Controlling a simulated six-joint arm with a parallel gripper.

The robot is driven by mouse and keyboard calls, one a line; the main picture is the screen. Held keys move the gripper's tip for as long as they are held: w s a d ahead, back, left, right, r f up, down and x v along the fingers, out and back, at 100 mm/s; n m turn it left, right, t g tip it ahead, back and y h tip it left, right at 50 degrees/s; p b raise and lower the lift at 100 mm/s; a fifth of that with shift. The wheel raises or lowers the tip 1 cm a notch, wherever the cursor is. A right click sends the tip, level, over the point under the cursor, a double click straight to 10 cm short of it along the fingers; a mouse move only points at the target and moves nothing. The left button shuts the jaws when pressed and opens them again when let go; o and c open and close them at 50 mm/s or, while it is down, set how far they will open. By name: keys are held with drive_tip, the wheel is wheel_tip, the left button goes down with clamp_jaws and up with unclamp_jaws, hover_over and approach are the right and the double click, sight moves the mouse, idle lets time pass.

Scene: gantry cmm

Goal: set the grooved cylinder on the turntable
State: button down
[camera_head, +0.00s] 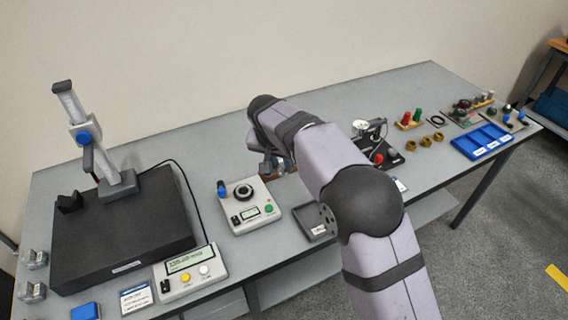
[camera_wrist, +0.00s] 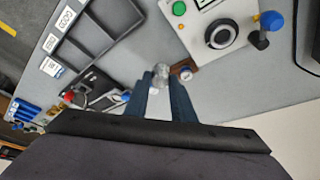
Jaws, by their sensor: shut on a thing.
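My gripper (camera_wrist: 161,80) is shut on a small shiny metal piece, the grooved cylinder (camera_wrist: 161,70), which shows between the fingertips. Its grooves are too small to make out. In the head view my gripper (camera_head: 267,168) is beside the instrument box, apart from the turntable, and my arm partly hides it.
The instrument box carries a blue-knobbed post (camera_head: 222,188) beside the turntable. A brown block (camera_wrist: 185,69) lies near my fingertips. A grey compartment tray (camera_wrist: 95,30) is close by. A black slab with a tall stand (camera_head: 120,235) fills the left of the bench.

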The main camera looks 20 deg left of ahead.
drive_tip(key=s+a+n+y+p, duration=0.1)
drive_tip(key=s+a+n+p, duration=0.1)
drive_tip(key=a+p, duration=0.3)
drive_tip(key=s+a+r+n+y+p, duration=0.1)
drive_tip(key=s+a+n+p, duration=0.1)
drive_tip(key=a+p, duration=0.3)
drive_tip(key=shift+s+a+n+g, duration=0.15)
drive_tip(key=shift+s+n+g, duration=0.2)
drive_tip(key=shift+n, duration=0.55)
drive_tip(key=shift+f, duration=0.1)
drive_tip(key=shift+f+b, duration=1.9)
drive_tip(key=shift+f, duration=1.1)
drive_tip(key=shift+f+b, duration=0.65)
drive_tip(key=shift+f, duration=0.1)
